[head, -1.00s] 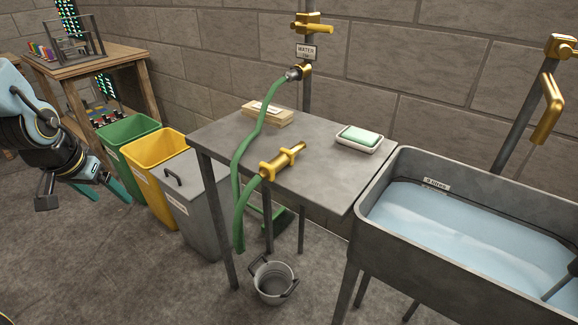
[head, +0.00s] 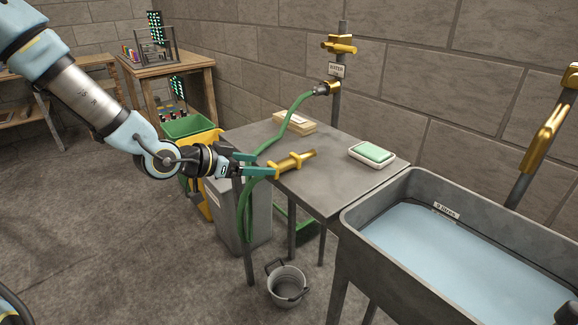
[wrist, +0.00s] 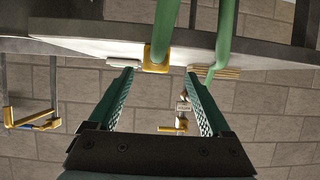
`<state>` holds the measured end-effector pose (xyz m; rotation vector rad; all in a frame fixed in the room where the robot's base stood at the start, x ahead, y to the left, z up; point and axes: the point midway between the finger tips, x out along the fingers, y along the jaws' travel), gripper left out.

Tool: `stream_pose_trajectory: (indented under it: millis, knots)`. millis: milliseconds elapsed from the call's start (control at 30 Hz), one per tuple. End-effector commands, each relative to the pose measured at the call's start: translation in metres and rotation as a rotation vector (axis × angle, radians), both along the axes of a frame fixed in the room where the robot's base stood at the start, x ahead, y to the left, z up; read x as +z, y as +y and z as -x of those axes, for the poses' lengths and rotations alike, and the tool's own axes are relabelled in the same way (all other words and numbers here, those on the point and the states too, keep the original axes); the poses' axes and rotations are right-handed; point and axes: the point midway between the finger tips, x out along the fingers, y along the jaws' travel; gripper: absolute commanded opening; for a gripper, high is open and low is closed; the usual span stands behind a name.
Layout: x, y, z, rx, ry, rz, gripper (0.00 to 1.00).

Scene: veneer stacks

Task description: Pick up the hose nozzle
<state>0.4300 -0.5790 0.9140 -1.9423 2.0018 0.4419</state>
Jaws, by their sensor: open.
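The brass hose nozzle (head: 293,163) lies at the near left edge of the grey metal table (head: 345,188), its tip pointing right and back. The green hose (head: 247,212) hangs from its rear end below the edge, and another stretch runs up to the wall tap. My gripper (head: 265,164) is open and empty, its teal fingers pointing at the nozzle's rear end. In the wrist view the nozzle (wrist: 155,60) shows just beyond and between the fingertips (wrist: 160,73); I cannot tell whether they touch it.
A soap dish with green soap (head: 372,153) and a wooden block (head: 295,122) lie on the table. The brass tap (head: 340,44) stands behind. A water-filled sink (head: 465,255) is at right. A bucket (head: 287,285) stands below the table, bins (head: 187,127) at left.

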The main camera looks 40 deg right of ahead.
Motion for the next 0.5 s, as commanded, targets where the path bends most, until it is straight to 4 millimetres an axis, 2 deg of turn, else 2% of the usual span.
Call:
stream_pose_trajectory:
  millis: [267,500]
  knots:
    - [0.007,-0.014,0.009,-0.029,0.001,0.054,0.82]
    - [-0.005,-0.048,0.011,-0.031,0.002,0.055,0.82]
